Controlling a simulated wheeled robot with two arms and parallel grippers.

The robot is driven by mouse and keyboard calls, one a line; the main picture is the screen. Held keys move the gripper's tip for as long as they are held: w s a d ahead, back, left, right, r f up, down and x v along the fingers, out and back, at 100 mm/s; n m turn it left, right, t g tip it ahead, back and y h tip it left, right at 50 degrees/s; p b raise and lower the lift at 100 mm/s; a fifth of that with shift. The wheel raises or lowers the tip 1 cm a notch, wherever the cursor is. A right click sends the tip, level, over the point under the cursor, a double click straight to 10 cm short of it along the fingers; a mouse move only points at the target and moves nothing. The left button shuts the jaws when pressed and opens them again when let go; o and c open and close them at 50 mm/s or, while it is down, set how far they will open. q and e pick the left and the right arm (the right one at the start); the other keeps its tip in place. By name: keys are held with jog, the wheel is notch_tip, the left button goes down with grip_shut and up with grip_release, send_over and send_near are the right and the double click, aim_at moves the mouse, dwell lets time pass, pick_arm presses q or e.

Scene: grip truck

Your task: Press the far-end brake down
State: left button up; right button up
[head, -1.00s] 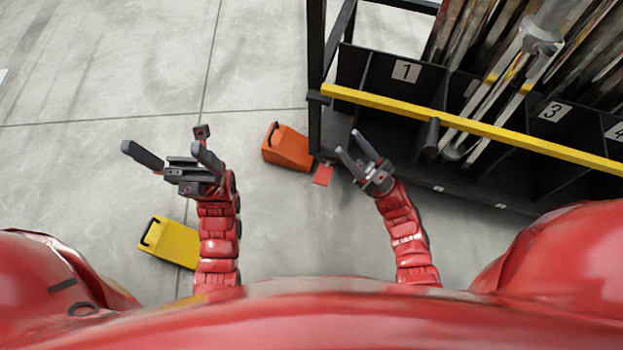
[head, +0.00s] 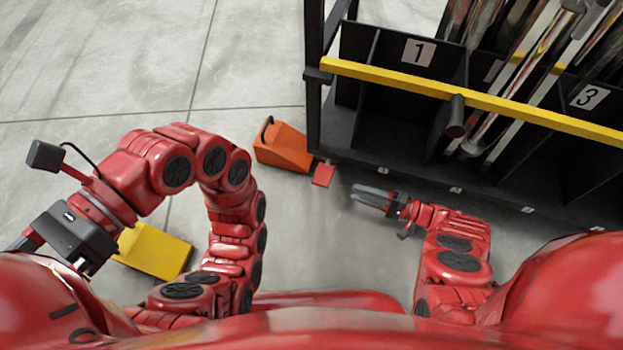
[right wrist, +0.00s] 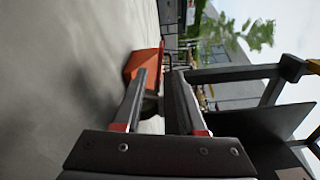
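A small red brake pedal (head: 323,174) sticks out low at the left corner of the grip truck (head: 430,166), just above the floor. My right gripper (head: 357,196) is to the right of the pedal, low beside the truck's side, its fingers pointing left. The fingers are apart with nothing held, and a gap shows between them in the right wrist view (right wrist: 160,82). I cannot make out the pedal clearly in that view. My left gripper (head: 75,240) is folded back at the left edge, and its fingertips are hidden or out of frame.
An orange chock (head: 283,147) stands on the floor left of the pedal, close to the truck's corner post. A yellow chock (head: 155,250) lies under my left arm. A yellow rail (head: 400,80) runs along the truck. Open floor lies left.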

send_near(317, 179)
jog(key=x, duration=0.5)
jog(key=b+x, duration=0.1)
jog(key=x, duration=0.1)
jog(key=b+x, duration=0.1)
jog(key=x, duration=0.2)
jog(key=shift+w+f, duration=0.1)
jog(key=shift+f, duration=0.3)
pick_arm(q)
jog(key=f+g, duration=0.1)
jog(key=f+g+h+b, duration=0.1)
jog(key=shift+d+g, duration=0.25)
jog(key=shift+g, duration=0.05)
pick_arm(e)
jog(key=shift+x, duration=0.9)
jog(key=shift+r, duration=0.15)
grip_shut()
